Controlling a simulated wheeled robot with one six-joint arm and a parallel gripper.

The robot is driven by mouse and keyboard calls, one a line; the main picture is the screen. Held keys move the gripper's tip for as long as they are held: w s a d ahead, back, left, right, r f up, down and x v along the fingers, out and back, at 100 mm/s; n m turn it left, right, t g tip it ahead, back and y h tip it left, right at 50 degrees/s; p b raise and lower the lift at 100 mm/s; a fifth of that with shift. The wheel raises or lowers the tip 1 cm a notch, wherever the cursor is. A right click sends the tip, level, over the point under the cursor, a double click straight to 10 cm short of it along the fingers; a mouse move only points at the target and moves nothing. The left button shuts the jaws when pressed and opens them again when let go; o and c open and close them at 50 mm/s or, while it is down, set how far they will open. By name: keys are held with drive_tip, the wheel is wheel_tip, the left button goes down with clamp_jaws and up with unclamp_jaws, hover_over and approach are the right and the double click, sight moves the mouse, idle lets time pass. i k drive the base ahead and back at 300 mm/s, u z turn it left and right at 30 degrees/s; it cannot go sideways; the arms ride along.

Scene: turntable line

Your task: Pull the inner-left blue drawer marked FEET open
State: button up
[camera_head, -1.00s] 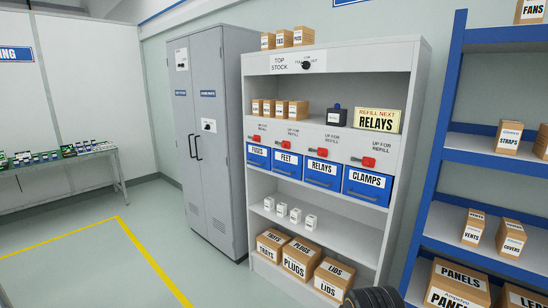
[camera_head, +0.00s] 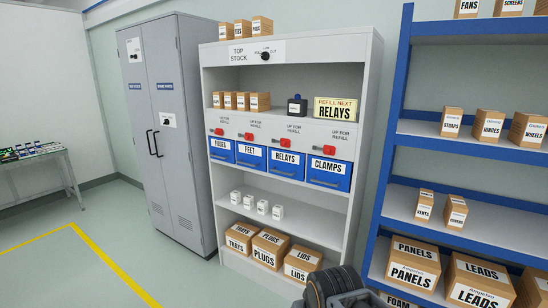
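The blue FEET drawer (camera_head: 251,159) is the second from the left in a row of blue drawers in the white shelf unit. It looks shut, with a handle on its lower front and a red lever (camera_head: 247,137) above it. The FUSES drawer (camera_head: 221,153) is to its left, the RELAYS drawer (camera_head: 286,167) and the CLAMPS drawer (camera_head: 328,177) to its right. Part of my arm, dark, shows at the bottom edge, well below and right of the drawers. My gripper's fingers cannot be made out there.
A grey locker (camera_head: 159,115) stands left of the shelf unit. A blue rack (camera_head: 400,95) with boxes stands close on the right. The floor in front left is clear, with a yellow line (camera_head: 115,268).

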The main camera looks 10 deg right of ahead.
sight(255, 156)
drive_tip(key=u, duration=0.2)
drive_tip(key=i, duration=1.85)
drive_tip(key=u, duration=0.8)
drive_tip(key=i, duration=0.45)
drive_tip(key=u, duration=0.05)
